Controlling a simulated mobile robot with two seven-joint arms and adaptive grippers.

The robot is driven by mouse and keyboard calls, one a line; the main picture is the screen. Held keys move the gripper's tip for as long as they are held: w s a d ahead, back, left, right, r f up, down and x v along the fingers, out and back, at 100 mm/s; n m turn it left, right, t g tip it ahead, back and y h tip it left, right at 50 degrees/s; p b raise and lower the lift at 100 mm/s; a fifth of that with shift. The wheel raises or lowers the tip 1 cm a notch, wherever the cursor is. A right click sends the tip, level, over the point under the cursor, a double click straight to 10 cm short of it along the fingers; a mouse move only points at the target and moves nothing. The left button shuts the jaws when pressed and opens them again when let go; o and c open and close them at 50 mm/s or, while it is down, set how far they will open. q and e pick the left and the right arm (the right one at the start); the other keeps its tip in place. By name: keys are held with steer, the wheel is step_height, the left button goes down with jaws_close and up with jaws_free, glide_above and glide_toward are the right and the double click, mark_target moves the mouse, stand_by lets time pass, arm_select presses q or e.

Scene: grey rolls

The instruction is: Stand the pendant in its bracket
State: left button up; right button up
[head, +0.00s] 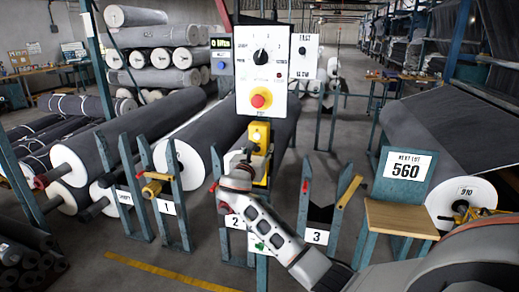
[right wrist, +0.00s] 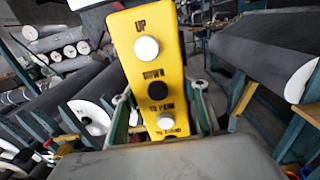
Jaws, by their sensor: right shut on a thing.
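The yellow pendant (right wrist: 156,65) stands nearly upright in the right wrist view, with a few round white and black buttons on its face. The fingers of my right gripper (right wrist: 162,115) are on both sides of its lower part, shut on it. In the head view the pendant (head: 259,133) is just below the white control box, and my right gripper (head: 256,152) covers part of it. More yellow shows below the gripper; I cannot tell whether it is pendant or bracket. I cannot make out the bracket clearly. My left gripper is not in view.
The white control box (head: 262,70) with a red button is close above the pendant. Numbered green stands (head: 170,205) are on both sides, with large grey rolls (head: 85,150) behind. A wooden-topped stand (head: 400,217) is at right.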

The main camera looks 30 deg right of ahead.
steer(key=shift+d+r, duration=0.4)
steer(key=shift+r, duration=0.35)
steer(key=shift+f, duration=0.3)
steer(key=shift+f+b, duration=0.6)
steer(key=shift+f, duration=1)
steer(key=o, duration=1.7)
steer(key=shift+f, duration=0.1)
steer(key=shift+c, duration=0.2)
steer(key=shift+o, duration=0.2)
steer(key=shift+w+d+f, duration=0.3)
steer(key=shift+w+f, duration=0.05)
steer(key=v, duration=1.2)
steer(key=shift+a+r, duration=0.35)
steer(key=shift+r, duration=0.05)
